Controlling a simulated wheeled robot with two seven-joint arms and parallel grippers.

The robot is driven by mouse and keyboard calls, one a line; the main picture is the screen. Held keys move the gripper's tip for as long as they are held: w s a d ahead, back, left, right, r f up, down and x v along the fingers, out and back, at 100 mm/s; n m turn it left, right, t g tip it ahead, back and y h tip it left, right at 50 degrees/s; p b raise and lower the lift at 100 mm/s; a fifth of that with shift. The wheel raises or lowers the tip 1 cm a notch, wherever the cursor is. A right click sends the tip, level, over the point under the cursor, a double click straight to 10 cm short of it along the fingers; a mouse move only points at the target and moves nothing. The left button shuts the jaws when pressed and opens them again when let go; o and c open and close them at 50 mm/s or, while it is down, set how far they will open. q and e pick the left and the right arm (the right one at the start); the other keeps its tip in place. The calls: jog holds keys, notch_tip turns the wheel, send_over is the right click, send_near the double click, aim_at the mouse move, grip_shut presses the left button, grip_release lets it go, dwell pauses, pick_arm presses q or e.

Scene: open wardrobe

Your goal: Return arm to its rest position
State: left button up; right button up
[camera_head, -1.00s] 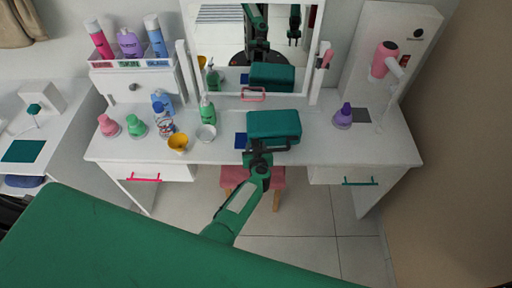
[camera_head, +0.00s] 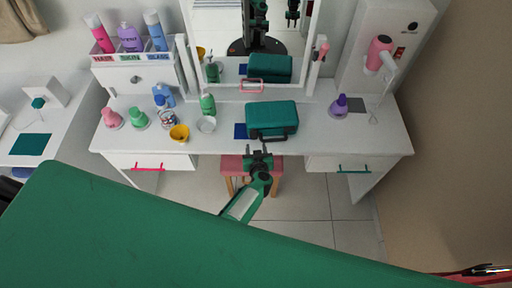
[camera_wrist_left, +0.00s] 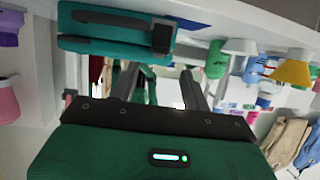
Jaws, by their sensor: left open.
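My left arm comes up from below in the head view. Its gripper (camera_head: 258,160) is open and empty, just in front of the desk's front edge and above the pink stool (camera_head: 236,166). The teal case (camera_head: 272,117) sits on the desk beyond the gripper, apart from it, with its handle side facing me. In the left wrist view the two fingers (camera_wrist_left: 163,85) stand apart with nothing held between them, and the case (camera_wrist_left: 110,35) shows above them. My right gripper is not seen clearly in any view.
The white desk (camera_head: 330,145) holds a yellow cup (camera_head: 179,133), a white bowl (camera_head: 207,124), several bottles and a purple bottle (camera_head: 340,106). A mirror stands behind. A hair dryer (camera_head: 378,53) hangs at right. A red and dark shape (camera_head: 480,272) at lower right is unclear.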

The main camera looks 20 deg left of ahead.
pick_arm(q)
jog(key=shift+f, duration=0.1)
jog(key=s+f+m+g+h+b, duration=0.45)
jog(key=s+f+h+b, duration=0.2)
jog(key=s+f, duration=1.85)
jog(key=s+a+f+g+b, duration=0.1)
jog(key=s+a+f+g, duration=0.1)
jog(key=s+f, duration=0.3)
jog(key=s+a+f+m+g+y+b, duration=0.1)
jog(key=s+a+f+g+b, duration=0.1)
jog(key=s, duration=1.1)
jog(key=s+a+f+m+g+b, duration=0.1)
jog(key=s+a+f+g, duration=0.2)
jog(key=s+f, duration=0.6)
jog(key=a, duration=0.2)
jog(key=shift+s+a+b, duration=0.25)
jog(key=shift+a+b, duration=0.05)
